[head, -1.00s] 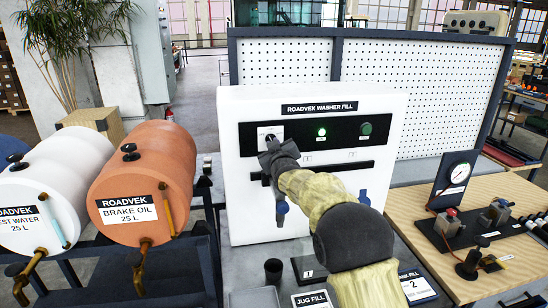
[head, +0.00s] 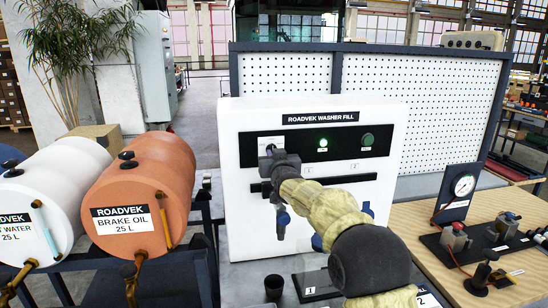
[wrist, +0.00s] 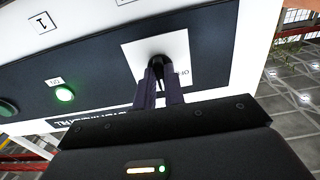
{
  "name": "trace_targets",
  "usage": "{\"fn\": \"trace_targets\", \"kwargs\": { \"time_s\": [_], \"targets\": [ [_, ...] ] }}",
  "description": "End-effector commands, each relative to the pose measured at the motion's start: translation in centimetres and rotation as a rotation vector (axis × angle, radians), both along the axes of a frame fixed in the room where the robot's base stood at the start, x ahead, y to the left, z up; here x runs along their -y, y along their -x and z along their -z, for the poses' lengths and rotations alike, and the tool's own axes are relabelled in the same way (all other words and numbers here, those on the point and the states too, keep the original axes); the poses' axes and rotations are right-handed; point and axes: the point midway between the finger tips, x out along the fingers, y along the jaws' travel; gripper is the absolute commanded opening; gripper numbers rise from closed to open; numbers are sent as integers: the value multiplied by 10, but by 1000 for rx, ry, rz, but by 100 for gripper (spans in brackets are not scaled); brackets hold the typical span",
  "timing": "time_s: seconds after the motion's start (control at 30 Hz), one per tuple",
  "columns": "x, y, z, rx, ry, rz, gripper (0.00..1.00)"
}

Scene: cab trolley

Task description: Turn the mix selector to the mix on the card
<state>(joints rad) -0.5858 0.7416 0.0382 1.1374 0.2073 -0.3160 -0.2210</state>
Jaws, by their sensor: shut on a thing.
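The mix selector is a small dark knob (wrist: 160,62) on a white plate (wrist: 185,45) at the left of the washer fill unit's black panel. My gripper (wrist: 165,80) is shut on the knob, its two dark fingers on either side of it. In the head view my gripper (head: 271,153) reaches the panel's left end and covers most of the selector. The plate's lettering is partly hidden by the fingers, and the knob's setting cannot be read. A white card (head: 427,299) at the bottom edge is cut off, and its text cannot be read.
A green lamp (head: 323,143) is lit on the panel, with a dark green button (head: 367,140) to its right. Blue-handled taps hang below. A brake oil drum (head: 160,180) stands left. A gauge stand (head: 458,195) stands on the bench at right.

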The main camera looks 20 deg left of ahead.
Motion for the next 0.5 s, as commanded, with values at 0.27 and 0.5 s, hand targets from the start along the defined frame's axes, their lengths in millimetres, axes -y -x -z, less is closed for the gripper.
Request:
{"fn": "trace_targets", "kwargs": {
  "time_s": [0.27, 0.5],
  "targets": [
    [0, 0, 1, -1, 2, 0, 33],
    [0, 0, 0, 0, 2, 0, 33]
  ]
}}
